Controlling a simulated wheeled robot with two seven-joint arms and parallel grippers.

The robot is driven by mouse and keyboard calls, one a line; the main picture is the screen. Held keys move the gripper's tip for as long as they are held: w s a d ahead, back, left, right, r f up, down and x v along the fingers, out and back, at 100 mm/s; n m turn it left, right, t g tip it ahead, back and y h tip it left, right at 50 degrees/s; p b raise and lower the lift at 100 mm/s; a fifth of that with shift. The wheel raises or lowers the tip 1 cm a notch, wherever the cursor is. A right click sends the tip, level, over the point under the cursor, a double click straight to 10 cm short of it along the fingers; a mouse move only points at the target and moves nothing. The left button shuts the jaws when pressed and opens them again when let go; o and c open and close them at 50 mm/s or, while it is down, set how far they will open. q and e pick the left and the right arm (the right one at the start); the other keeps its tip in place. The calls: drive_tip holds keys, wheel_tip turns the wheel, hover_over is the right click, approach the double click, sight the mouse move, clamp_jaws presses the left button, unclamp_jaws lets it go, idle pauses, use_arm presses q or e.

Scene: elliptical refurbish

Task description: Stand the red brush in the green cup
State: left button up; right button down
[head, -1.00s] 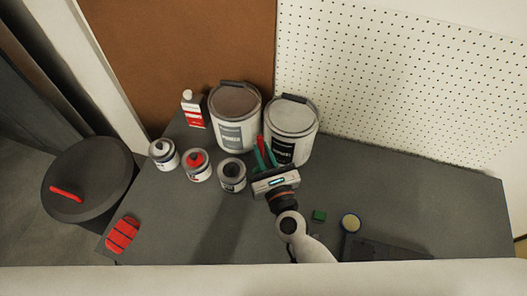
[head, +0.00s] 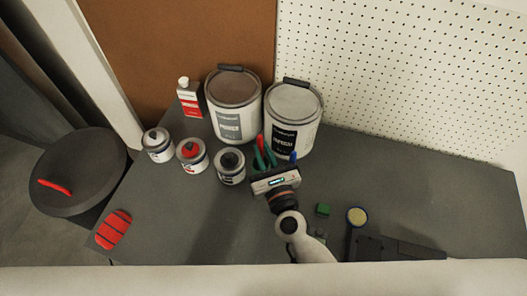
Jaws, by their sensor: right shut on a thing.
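My right gripper (head: 272,172) is near the middle of the table, its jaws pointing to the paint cans. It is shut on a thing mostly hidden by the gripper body. A thin red handle (head: 261,142), apparently the red brush, sticks up just beyond the jaws. Green pieces (head: 270,153) show right beside it, and a small blue tip (head: 293,156) shows to their right. I cannot tell which green parts belong to the green cup, or whether the brush is inside it. My left gripper is not in view.
Two large paint cans (head: 233,112) (head: 294,112) stand close behind the gripper. Several small tins (head: 230,168) and a red-white bottle (head: 190,100) stand left. A red striped block (head: 114,230) lies front left.

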drive_tip(key=c, duration=1.3)
unclamp_jaws()
drive_tip(key=b+v, duration=0.3)
drive_tip(key=v, duration=0.9)
